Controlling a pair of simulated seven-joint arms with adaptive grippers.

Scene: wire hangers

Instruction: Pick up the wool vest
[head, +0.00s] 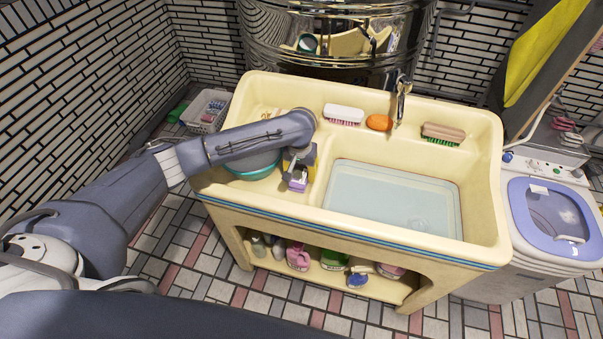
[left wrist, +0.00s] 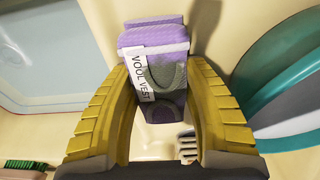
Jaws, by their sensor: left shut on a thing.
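The wool vest (left wrist: 158,62) is a small folded purple and grey bundle with a white label reading "VOOL VEST" in the left wrist view. It also shows as a small purple patch in the head view (head: 297,185). My left gripper (left wrist: 160,95) has its two yellow fingers on either side of the vest and is shut on it. In the head view, my left gripper (head: 298,178) is over the left part of the cream sink, beside the water basin. The fingers hide part of the vest's sides. My right gripper is not in view.
The cream sink (head: 484,170) holds a water-filled basin (head: 395,195) at right. A teal bowl (head: 250,168) is left of the gripper. Brushes (head: 343,112) (head: 443,132) and orange soap (head: 379,122) lie along the back ledge near the tap (head: 402,95). A washing machine (head: 550,225) stands at right.

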